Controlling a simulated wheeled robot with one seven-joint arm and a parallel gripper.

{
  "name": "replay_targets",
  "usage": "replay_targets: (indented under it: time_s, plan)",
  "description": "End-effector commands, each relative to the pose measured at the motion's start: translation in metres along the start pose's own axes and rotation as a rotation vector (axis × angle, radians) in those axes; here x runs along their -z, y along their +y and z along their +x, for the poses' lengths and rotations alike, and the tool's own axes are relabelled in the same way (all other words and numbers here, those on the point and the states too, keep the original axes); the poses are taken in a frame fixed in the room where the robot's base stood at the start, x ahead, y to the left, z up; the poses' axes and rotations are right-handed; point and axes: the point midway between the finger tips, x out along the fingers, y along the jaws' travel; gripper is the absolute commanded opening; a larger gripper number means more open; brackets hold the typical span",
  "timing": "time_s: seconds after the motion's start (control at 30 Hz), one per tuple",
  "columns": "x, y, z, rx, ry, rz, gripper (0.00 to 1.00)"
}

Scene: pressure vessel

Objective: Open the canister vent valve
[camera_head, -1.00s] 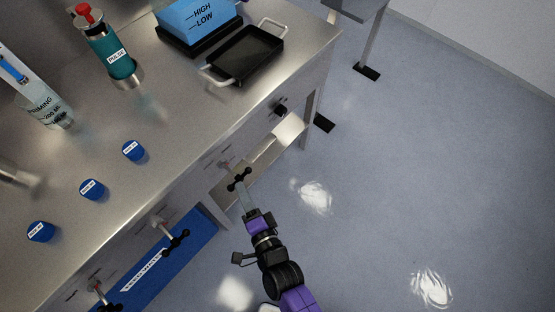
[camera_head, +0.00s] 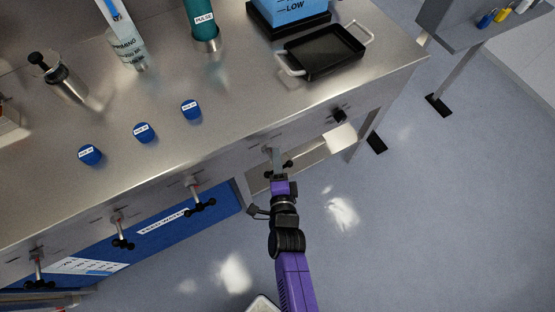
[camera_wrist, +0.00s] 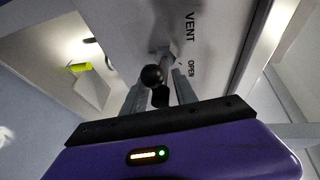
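The vent valve handle (camera_wrist: 153,76) is a dark bar with round black ends on a metal stem, set in the panel beneath the words VENT and OPEN in the wrist view. In the head view the vent valve (camera_head: 287,164) is on the bench front, partly hidden by my gripper. My gripper (camera_head: 276,158) points at it from the front. In the wrist view my gripper's two fingers (camera_wrist: 160,95) stand apart, with the handle between their tips. I cannot tell whether they touch it. A teal canister (camera_head: 201,22) labelled PULSE stands on the bench.
More black-handled valves (camera_head: 197,201) line the bench front to the left. Blue caps (camera_head: 191,109) and a black tray (camera_head: 325,52) lie on the steel bench top (camera_head: 240,105). A black knob (camera_head: 339,116) sits right of the vent. Open floor (camera_head: 420,220) lies to the right.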

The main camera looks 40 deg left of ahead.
Motion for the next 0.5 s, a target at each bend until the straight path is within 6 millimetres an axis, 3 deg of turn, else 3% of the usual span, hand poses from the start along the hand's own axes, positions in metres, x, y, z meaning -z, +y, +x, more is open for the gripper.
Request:
replay_targets:
  time_s: [0.1,0.27,0.5]
  plan:
    - [0.0,-0.0002,-0.0001,0.0,0.0,0.0,0.3]
    - [-0.0001,0.0003,-0.0004,-0.001,0.0,0.0,0.0]
    - [-0.0004,0.003,-0.001,-0.004,-0.001,-0.005,0.0]
